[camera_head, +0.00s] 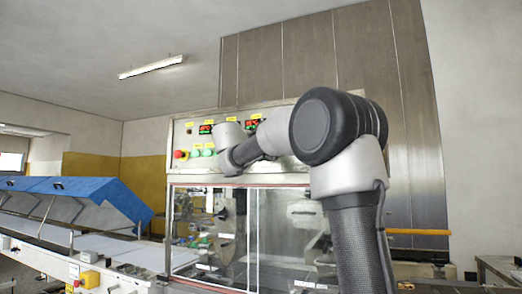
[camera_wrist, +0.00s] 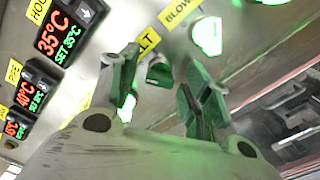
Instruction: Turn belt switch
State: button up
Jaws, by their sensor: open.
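The yellow label ending in "LT" (camera_wrist: 150,42) is partly cut off by my left finger in the wrist view. My gripper (camera_wrist: 161,78) is open, with one green-padded finger on each side of this knob. I cannot tell whether either finger touches it. In the head view my arm's wrist is in front of the control panel (camera_head: 185,135), and the fingertips are hidden.
A lit switch under the "BLOW" label (camera_wrist: 207,35) is close above my right finger. Another green light (camera_wrist: 127,107) shows behind the left finger. Temperature displays (camera_wrist: 55,35) line the left. A red emergency button (camera_head: 181,154) and glass enclosure (camera_head: 272,230) are nearby.

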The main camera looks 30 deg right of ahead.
jog(key=c, duration=1)
